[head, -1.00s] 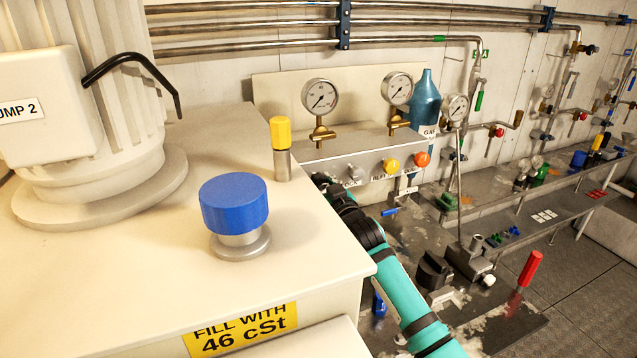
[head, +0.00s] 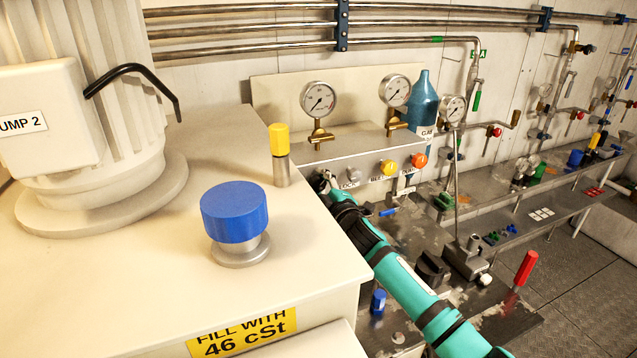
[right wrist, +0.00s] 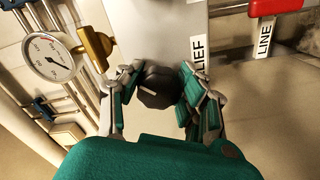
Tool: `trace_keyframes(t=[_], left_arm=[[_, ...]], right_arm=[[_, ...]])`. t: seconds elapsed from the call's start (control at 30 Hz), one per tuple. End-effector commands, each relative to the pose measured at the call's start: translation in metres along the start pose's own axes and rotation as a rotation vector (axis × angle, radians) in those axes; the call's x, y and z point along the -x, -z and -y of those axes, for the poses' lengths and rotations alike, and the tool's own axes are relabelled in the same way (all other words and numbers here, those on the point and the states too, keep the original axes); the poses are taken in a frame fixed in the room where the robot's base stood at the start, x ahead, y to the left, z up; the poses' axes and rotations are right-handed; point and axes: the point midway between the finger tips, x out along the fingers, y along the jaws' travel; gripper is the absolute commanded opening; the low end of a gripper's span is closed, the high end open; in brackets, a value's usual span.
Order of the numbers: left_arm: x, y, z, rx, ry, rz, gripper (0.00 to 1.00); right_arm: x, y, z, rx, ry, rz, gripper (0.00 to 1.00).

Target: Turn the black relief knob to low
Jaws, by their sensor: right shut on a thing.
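The black relief knob (right wrist: 160,90) shows in the right wrist view, with a pale pointer mark on its face. The label beside it is partly cut off and reads "LIEF" (right wrist: 198,48). My right gripper (right wrist: 157,80) has its two fingers on opposite sides of the knob, shut on it. In the head view my right gripper (head: 326,182) is at the left end of the grey valve panel (head: 345,157); the knob is hidden there behind gripper and arm. The knob's exact setting cannot be read. My left gripper is not in view.
Yellow (head: 389,167) and orange (head: 420,160) knobs sit right of my gripper on the panel. Two gauges (head: 319,99) stand above it. The cream tank (head: 130,290) with a blue cap (head: 234,212) and a yellow-topped post (head: 279,140) lies close left of my arm.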

Motion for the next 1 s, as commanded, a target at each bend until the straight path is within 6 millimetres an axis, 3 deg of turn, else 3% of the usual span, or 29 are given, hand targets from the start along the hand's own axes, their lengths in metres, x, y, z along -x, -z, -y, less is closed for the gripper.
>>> trace_keyframes(t=[0.6,1.0], left_arm=[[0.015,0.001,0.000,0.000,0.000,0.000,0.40],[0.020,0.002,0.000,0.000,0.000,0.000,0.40]], right_arm=[[0.000,0.001,-0.002,0.556,0.002,0.000,0.05],[0.000,0.000,-0.002,0.748,0.003,0.001,0.05]])
